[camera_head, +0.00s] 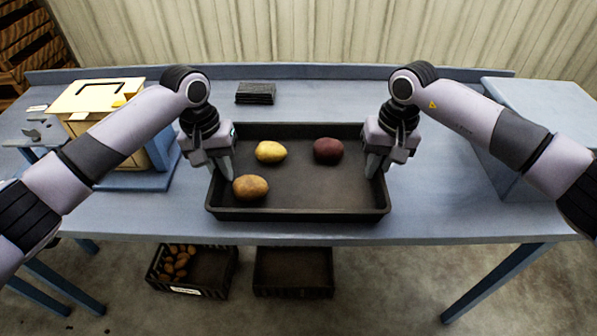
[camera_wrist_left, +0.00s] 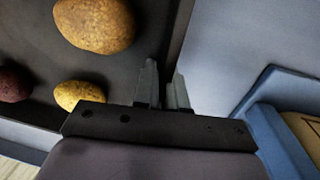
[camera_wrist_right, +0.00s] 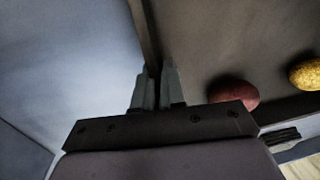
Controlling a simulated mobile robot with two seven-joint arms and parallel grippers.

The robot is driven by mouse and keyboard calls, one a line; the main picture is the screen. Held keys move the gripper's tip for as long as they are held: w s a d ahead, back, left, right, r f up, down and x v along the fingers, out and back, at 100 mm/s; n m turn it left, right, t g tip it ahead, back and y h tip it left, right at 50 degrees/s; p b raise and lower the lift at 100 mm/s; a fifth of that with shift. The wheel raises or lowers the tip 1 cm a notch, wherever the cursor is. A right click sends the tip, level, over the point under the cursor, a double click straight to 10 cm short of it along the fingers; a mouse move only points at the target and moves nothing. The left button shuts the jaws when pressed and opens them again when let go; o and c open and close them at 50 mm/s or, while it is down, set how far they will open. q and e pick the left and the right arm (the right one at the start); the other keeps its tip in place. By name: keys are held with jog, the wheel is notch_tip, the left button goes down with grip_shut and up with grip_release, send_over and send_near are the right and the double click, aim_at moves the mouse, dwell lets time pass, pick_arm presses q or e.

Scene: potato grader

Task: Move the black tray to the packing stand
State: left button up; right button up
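The black tray (camera_head: 300,214) sits on the blue table in the middle of the head view, with a yellow potato (camera_head: 270,152), a brown potato (camera_head: 250,188) and a dark red potato (camera_head: 328,150) in it. My left gripper (camera_head: 222,172) is at the tray's left wall, one finger on each side, closed on it; the left wrist view shows the fingers (camera_wrist_left: 163,85) astride the wall. My right gripper (camera_head: 376,170) grips the right wall likewise, with its fingers (camera_wrist_right: 157,85) astride it. A raised blue-grey stand (camera_head: 545,105), apparently the packing stand, is at the right.
A yellow-topped box (camera_head: 97,95) stands at the left of the table. A small black stack (camera_head: 255,93) lies behind the tray. Two crates, one with potatoes (camera_head: 210,268) and one seemingly empty (camera_head: 293,272), are on the floor below. Bare table (camera_head: 435,190) lies right of the tray.

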pick_arm(q)
jog(key=shift+r, duration=0.2)
grip_shut()
pick_arm(e)
jog(key=shift+r, duration=0.2)
grip_shut()
